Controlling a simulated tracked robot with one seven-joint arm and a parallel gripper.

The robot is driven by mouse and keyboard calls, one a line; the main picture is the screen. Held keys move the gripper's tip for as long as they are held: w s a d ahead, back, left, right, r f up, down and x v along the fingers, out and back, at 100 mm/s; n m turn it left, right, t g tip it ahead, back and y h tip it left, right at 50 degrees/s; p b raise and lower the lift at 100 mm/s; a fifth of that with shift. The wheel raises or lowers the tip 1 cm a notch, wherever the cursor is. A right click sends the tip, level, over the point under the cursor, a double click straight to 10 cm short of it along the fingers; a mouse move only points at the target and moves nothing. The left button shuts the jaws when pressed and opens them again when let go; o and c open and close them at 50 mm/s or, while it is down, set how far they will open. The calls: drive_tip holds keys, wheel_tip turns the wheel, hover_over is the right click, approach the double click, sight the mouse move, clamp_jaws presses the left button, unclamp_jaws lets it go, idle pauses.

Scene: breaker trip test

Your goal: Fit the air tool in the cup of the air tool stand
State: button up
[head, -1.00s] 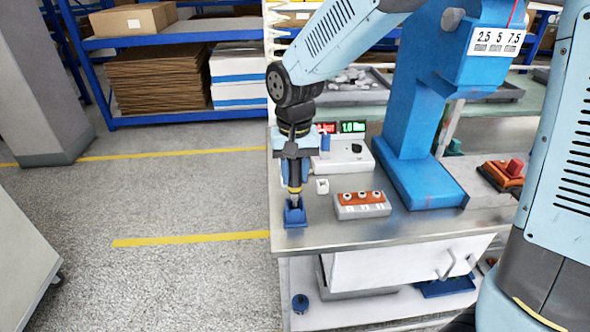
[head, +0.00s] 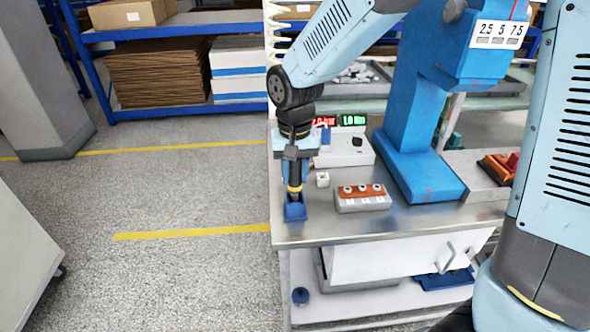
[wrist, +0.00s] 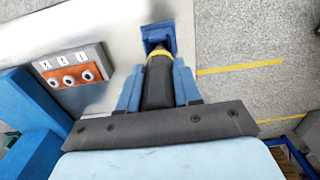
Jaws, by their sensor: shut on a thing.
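The air tool (head: 294,188) is dark with a yellow ring and hangs nose down near the bench's left front corner. It also shows in the wrist view (wrist: 158,85). My gripper (head: 293,172) is shut on its body, with a blue finger on each side in the wrist view (wrist: 158,88). The blue air tool stand (head: 295,212) stands on the bench directly below the tool. The tool's lower end meets the top of the stand's cup in both views. The tool hides the cup's inside, so I cannot tell how deep it sits.
A white controller (head: 345,148) with lit displays is behind. A tall blue press (head: 408,130) stands at right. The bench's left edge is close.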

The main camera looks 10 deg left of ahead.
drive_tip(key=shift+f, duration=0.95)
drive_tip(key=o, duration=1.1)
drive_tip(key=shift+r, duration=0.1)
wheel_tip(320, 180, up, 14)
drive_tip(key=shift+f, duration=0.25)
drive_tip(key=s+d+r+m+t, duration=0.1)
drive_tip(key=s+d+r+t, duration=0.1)
drive_tip(key=d, duration=0.8)
drive_tip(key=s+d+r+m+t, duration=0.1)
drive_tip(key=s+d, duration=0.4)
drive_tip(key=d, duration=0.5)
drive_tip(key=s+d+r+t, duration=0.2)
drive_tip(key=s+d+r, duration=0.1)
drive_tip(key=d, duration=0.8)
drive_tip(key=shift+s+r+m+t, duration=0.1)
drive_tip(key=shift+s+m+t, duration=0.2)
drive_tip(key=shift+m, duration=0.1)
